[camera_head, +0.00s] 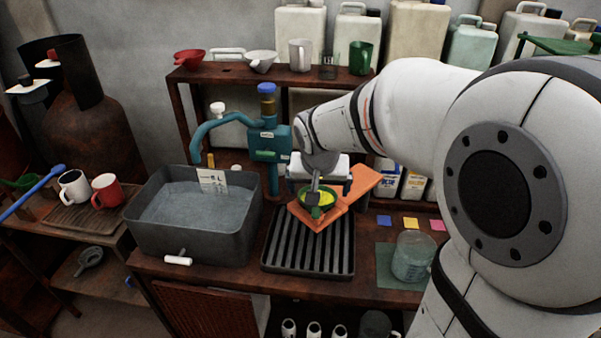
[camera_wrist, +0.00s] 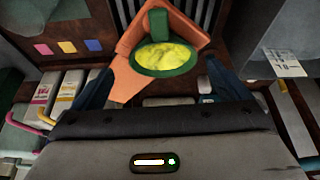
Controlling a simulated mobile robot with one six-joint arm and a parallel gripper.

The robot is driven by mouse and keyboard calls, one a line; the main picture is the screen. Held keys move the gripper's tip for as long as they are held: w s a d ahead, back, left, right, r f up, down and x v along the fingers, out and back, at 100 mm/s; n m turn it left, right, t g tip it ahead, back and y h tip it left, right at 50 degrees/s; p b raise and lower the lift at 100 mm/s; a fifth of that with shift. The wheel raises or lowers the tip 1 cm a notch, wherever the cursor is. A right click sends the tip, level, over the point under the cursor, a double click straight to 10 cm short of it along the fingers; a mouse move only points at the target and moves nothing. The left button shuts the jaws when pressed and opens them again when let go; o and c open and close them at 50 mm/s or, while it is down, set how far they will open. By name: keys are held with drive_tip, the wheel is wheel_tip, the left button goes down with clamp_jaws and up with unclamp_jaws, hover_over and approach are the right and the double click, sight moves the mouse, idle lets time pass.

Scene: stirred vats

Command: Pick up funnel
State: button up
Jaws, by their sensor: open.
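A round green-rimmed piece (camera_head: 325,199) with bright yellow inside rests on or in an orange angular holder (camera_head: 361,182) over the black slatted rack. It looks like a funnel or a small bowl; its underside is hidden. In the wrist view the green piece (camera_wrist: 167,60) shows a green tab on its far side, above the orange holder (camera_wrist: 136,80). Two funnels, one red (camera_head: 189,58) and one white (camera_head: 262,60), sit on the upper shelf.
A grey basin (camera_head: 195,215) of water stands left of the slatted rack (camera_head: 308,258), with a teal pump (camera_head: 269,145) behind. A glass beaker (camera_head: 412,256) stands at right on a green mat. Mugs and jugs line the shelf behind.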

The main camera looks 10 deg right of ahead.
drive_tip(key=shift+o, duration=0.2)
drive_tip(key=x, duration=0.3)
drive_tip(key=w+x, duration=0.1)
drive_tip(key=x, duration=0.3)
drive_tip(key=shift+w+f, duration=0.1)
drive_tip(key=shift+w, duration=0.1)
drive_tip(key=shift+c, duration=0.2)
drive_tip(key=c, duration=0.7)
